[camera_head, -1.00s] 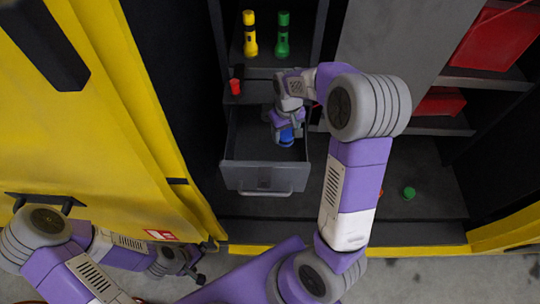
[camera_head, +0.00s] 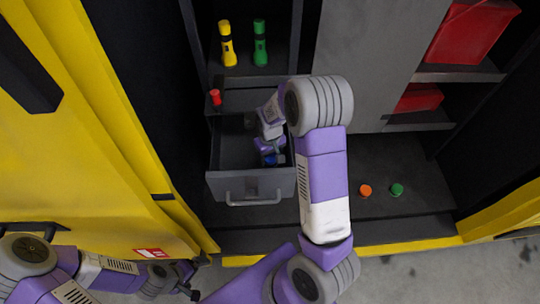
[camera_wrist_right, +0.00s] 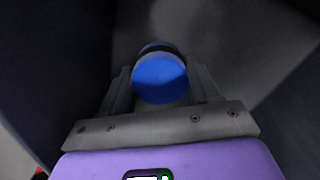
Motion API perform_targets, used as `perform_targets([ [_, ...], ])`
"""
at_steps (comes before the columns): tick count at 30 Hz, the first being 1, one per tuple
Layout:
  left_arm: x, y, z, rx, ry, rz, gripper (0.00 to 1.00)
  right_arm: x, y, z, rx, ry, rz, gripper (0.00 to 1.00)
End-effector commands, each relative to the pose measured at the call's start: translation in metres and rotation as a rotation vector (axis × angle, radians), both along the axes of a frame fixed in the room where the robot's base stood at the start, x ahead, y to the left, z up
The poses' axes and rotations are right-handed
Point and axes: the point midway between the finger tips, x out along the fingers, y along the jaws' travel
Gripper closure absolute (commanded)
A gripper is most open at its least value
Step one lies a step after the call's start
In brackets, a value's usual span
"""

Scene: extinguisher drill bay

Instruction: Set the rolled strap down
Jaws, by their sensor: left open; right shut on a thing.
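A blue round thing (camera_head: 275,160), taken as the rolled strap, is between the fingers of my right gripper (camera_head: 270,152). In the right wrist view its round blue face (camera_wrist_right: 160,78) with a dark band behind it sits between both fingers. The right gripper is shut on it, inside the open grey drawer (camera_head: 250,188). Whether the blue thing touches the drawer floor cannot be told. My left gripper (camera_head: 190,284) is open and empty at the lower left, by the yellow panel.
A yellow torch (camera_head: 228,45) and a green torch (camera_head: 260,45) stand on the shelf above the drawer. A small red thing (camera_head: 215,97) stands left of my arm. An orange disc (camera_head: 365,190) and a green disc (camera_head: 397,189) lie right of the drawer. Red boxes (camera_head: 470,30) are upper right.

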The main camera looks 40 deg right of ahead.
Motion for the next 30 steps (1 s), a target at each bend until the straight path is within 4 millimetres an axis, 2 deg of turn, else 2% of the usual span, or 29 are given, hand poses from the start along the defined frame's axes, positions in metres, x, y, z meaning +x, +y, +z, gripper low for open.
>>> perform_targets([
  [3,0.000,0.000,-0.004,0.000,0.000,0.000,0.00,0.000,0.000,-0.005,0.000,-0.001,0.000,0.77],
  [4,0.000,0.000,-0.003,0.000,0.000,0.000,0.00,0.000,0.000,-0.004,0.000,0.000,0.000,0.34],
  [8,0.000,0.000,-0.003,0.000,0.000,0.000,0.00,0.000,0.000,-0.003,0.000,0.000,0.000,0.14],
  [16,0.000,0.000,-0.002,0.000,0.000,0.000,0.00,0.000,0.000,-0.003,0.000,0.000,0.000,0.13],
  [20,0.000,0.000,0.002,0.000,0.000,0.000,0.00,0.000,0.000,0.004,0.000,-0.001,0.000,0.13],
  [23,0.000,0.000,0.001,0.000,0.000,0.000,0.00,0.001,0.000,0.019,0.000,-0.005,0.000,0.13],
  [30,0.000,0.000,0.003,0.000,0.000,0.000,0.00,0.001,0.000,0.072,-0.001,-0.007,0.000,0.13],
])
